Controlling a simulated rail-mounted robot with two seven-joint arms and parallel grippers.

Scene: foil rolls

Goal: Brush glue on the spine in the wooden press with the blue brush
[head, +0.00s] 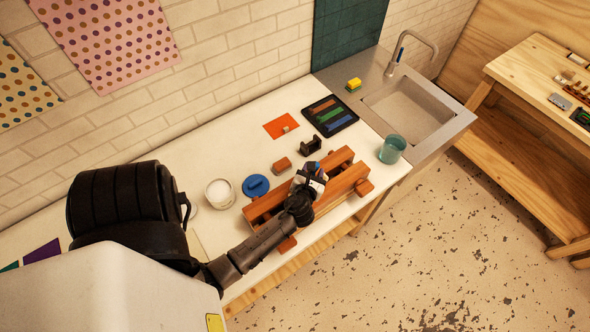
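The wooden press (341,185), with two long reddish-brown beams, lies on the white counter. An arm from the left reaches over it, and my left gripper (311,176) is above the press's middle. A small blue piece (313,167) shows at its fingers; it may be the blue brush, but its bristles are not visible. The fingers are too small and overlapped to read. The gripper and wrist hide the middle of the press, and I cannot make out the spine. A round white pot (220,192), perhaps the glue, stands open left of the press. My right gripper is not in view.
A blue round lid (256,186), an orange-brown block (282,165) and a dark holder (311,145) stand behind the press. A teal glass (392,149) is to its right. Further back are a dark tray (330,115), an orange sheet (281,125) and the sink (408,107).

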